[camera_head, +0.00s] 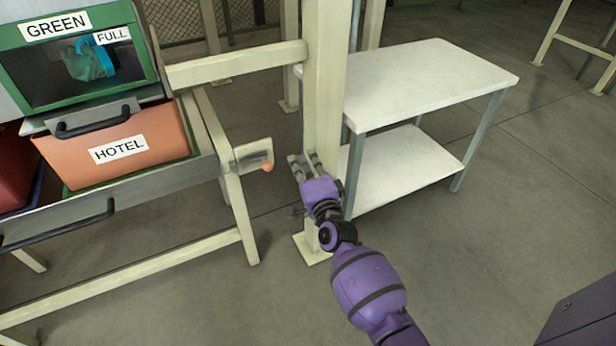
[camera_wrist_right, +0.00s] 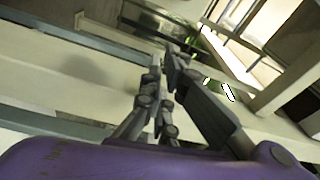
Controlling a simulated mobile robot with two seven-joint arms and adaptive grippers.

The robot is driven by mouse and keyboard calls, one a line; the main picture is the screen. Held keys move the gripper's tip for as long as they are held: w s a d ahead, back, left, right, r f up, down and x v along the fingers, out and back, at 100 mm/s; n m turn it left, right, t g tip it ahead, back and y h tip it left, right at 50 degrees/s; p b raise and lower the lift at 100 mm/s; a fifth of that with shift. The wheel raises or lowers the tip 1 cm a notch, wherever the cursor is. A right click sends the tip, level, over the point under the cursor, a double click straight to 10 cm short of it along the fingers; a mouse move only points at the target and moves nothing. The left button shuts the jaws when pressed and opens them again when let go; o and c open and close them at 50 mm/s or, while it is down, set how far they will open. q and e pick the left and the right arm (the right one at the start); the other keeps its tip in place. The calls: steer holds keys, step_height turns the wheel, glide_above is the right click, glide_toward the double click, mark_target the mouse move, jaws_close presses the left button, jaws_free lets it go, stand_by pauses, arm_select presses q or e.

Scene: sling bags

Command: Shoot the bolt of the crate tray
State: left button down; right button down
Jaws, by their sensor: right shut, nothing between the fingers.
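The crate tray (camera_head: 130,192) is a grey metal tray at the left of the head view. It holds an orange crate (camera_head: 115,143) labelled HOTEL. At the tray's right end a bolt with a small orange knob (camera_head: 267,166) shows against a pale plate (camera_head: 252,153) on the frame. My right gripper (camera_head: 303,160) is to the right of the knob, apart from it, in front of a cream post. Its fingers are shut and empty; they also show in the right wrist view (camera_wrist_right: 166,62). The bolt cannot be made out there. My left gripper is not in view.
The cream post (camera_head: 325,80) stands close behind my right gripper. A white-topped table (camera_head: 430,80) with a lower shelf is to its right. A green-framed bin (camera_head: 80,60) labelled GREEN and FULL sits above the crate.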

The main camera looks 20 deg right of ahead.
steer(key=a, duration=0.2)
steer(key=w+a, duration=0.1)
steer(key=shift+a+f, duration=0.3)
steer(key=shift+f, duration=0.05)
steer(key=shift+a, duration=0.15)
steer(key=a, duration=0.3)
steer(key=shift+s+a, duration=0.1)
steer(key=shift+a, duration=0.1)
